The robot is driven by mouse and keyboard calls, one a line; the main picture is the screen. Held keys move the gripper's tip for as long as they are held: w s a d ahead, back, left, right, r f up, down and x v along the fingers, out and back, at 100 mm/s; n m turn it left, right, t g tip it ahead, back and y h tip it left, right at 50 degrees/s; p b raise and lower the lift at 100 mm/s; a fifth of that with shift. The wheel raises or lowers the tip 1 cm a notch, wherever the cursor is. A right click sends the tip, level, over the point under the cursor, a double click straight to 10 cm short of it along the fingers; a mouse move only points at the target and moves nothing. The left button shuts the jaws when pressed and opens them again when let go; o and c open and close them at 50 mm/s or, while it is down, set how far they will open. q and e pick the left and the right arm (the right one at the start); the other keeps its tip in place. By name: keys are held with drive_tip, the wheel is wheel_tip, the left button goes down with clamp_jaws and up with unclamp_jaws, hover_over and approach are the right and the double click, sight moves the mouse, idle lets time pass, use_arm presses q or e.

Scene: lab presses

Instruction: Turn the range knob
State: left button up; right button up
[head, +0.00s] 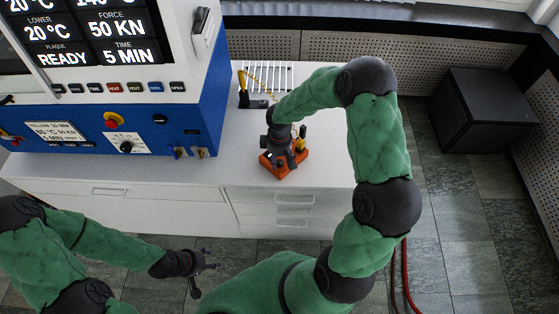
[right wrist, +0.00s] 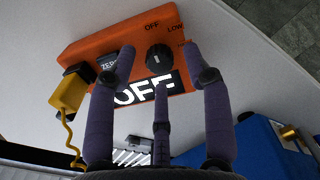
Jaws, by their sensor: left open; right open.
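The range knob (right wrist: 158,57) is a round black knob with a white mark on the orange meter. The labels OFF and LOW are printed beside it, and the meter display (right wrist: 136,92) reads OFF. In the head view the orange meter (head: 292,168) sits on the white counter, partly hidden by my right gripper (head: 284,142). In the right wrist view my right gripper (right wrist: 158,64) is open, its three fingers spread around the knob's area. I cannot tell whether any finger touches the knob. My left gripper (head: 204,268) is open and empty in front of the counter.
A yellow plug (right wrist: 68,92) with a coiled cord is at the meter's side, next to a ZERO button (right wrist: 108,64). The blue and white press (head: 170,110) stands left of the meter on the counter (head: 200,180). A black box (head: 485,110) is on the floor at right.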

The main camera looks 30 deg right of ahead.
drive_tip(key=shift+f, duration=0.5)
clamp_jaws()
